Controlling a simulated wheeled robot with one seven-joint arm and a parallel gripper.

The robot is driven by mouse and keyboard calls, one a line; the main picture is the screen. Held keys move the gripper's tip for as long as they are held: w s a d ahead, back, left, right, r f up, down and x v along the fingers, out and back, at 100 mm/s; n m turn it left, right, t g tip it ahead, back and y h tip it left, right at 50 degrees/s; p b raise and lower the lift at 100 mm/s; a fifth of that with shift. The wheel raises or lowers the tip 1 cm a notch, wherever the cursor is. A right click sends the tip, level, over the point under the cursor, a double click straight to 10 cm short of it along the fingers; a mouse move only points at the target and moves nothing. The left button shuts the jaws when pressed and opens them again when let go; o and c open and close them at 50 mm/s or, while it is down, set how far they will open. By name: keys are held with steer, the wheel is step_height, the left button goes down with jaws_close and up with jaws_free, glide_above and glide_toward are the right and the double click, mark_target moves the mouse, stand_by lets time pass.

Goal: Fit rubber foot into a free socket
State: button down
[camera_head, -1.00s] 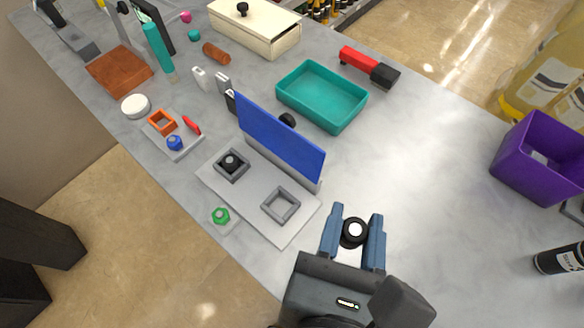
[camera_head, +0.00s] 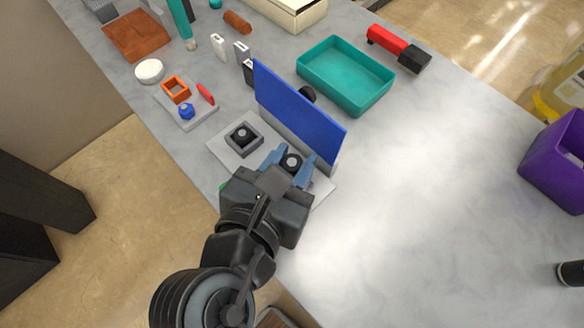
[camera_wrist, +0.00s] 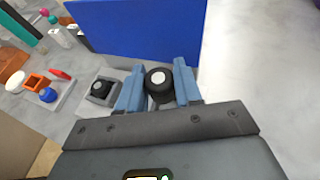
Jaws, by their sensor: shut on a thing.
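My gripper (camera_head: 289,165) is shut on a black rubber foot (camera_head: 291,162) with a pale round centre. The foot also shows between the blue fingers in the wrist view (camera_wrist: 158,82). The gripper is over the right part of the grey base plate (camera_head: 221,144), in front of the blue upright panel (camera_head: 298,112). The right-hand socket is hidden behind the gripper and foot, so I cannot tell whether the foot touches it. The left square socket (camera_head: 232,146) has a black foot (camera_head: 243,133) sitting in it; it also shows in the wrist view (camera_wrist: 101,87).
Behind the panel are another black round piece (camera_head: 307,94) and a teal tray (camera_head: 346,75). To the left is a small grey tray (camera_head: 192,116) with orange, red and blue parts. A purple bin (camera_head: 556,161) stands at the far right. The tabletop right of the plate is clear.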

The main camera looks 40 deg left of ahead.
steer(key=shift+f, duration=1.5)
steer(key=shift+f, duration=0.6)
steer(key=c, duration=0.8)
jaws_free()
steer(key=shift+f, duration=0.1)
steer(key=shift+o, duration=0.2)
steer(key=shift+r, duration=0.25)
steer(key=r+v, duration=0.1)
steer(key=v, duration=1.1)
steer(key=shift+w+d, duration=0.1)
steer(key=shift+d, duration=0.05)
